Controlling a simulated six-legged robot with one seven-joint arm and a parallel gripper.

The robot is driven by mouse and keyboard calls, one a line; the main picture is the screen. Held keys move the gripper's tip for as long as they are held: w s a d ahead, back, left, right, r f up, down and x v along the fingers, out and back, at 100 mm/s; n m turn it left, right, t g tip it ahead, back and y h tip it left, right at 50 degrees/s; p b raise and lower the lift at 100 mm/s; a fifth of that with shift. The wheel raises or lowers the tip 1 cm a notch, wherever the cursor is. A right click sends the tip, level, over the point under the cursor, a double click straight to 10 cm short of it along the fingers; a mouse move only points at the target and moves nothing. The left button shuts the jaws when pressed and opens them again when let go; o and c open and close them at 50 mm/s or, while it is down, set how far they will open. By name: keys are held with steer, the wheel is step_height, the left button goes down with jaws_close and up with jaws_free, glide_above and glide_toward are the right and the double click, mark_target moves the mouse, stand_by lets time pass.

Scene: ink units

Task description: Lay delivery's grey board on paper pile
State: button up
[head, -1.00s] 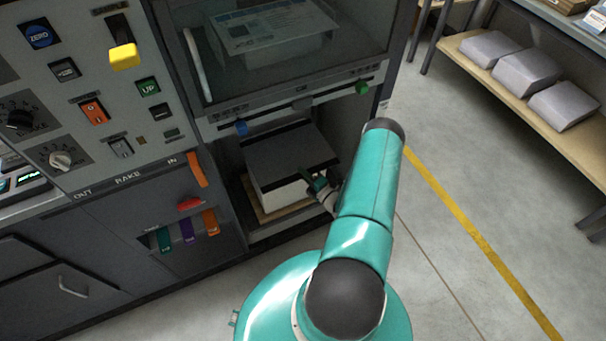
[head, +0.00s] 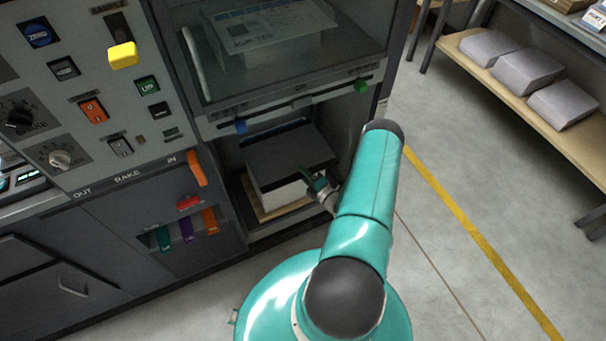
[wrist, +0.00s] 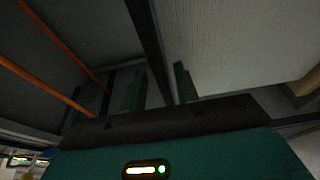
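The grey board (head: 288,152) lies over the top of the white paper pile (head: 284,197) in the delivery bay, low in the machine. The board looks flat, with a narrow blue strip showing behind its back edge. My gripper (head: 314,181) is at the board's front right edge. In the wrist view my gripper's (wrist: 161,84) two green fingers stand apart, on either side of a dark strip that looks like the board's edge. The pile's pale side (wrist: 225,40) fills the right of that view. Contact between fingers and board cannot be made out.
A pale wooden pallet (head: 250,205) lies under the pile. The bay's walls close in on both sides, with a window (head: 290,60) and printed sheets above. Coloured levers (head: 186,232) are left of the bay. Open floor (head: 450,150) lies to the right, before a shelf (head: 560,120).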

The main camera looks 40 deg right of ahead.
steer(key=s, duration=1.1)
steer(key=shift+s, duration=0.25)
